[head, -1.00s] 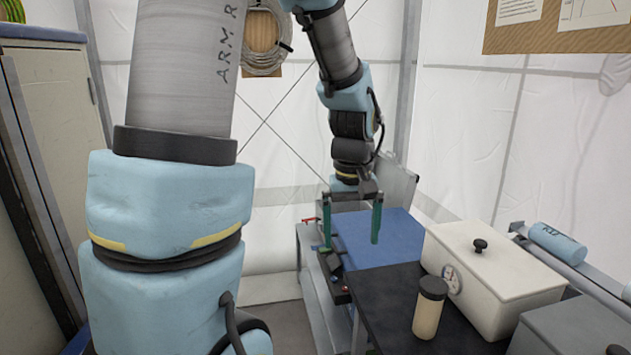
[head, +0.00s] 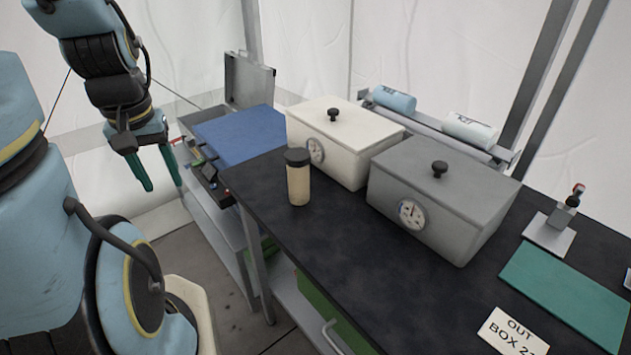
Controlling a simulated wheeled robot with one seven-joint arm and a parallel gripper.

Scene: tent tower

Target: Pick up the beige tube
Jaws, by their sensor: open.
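The beige tube (head: 298,183) stands upright on the black table top (head: 262,208), near its left front edge. It has a beige body and a dark cap. My gripper (head: 162,182) is open, with two green fingers pointing down and nothing between them. It hangs in the air to the left of the tube, apart from it.
Behind the tube stand a white box (head: 352,155) and a grey box (head: 455,213), each with a knob and a dial. A blue surface (head: 232,138) and an open case (head: 249,82) lie at the back left.

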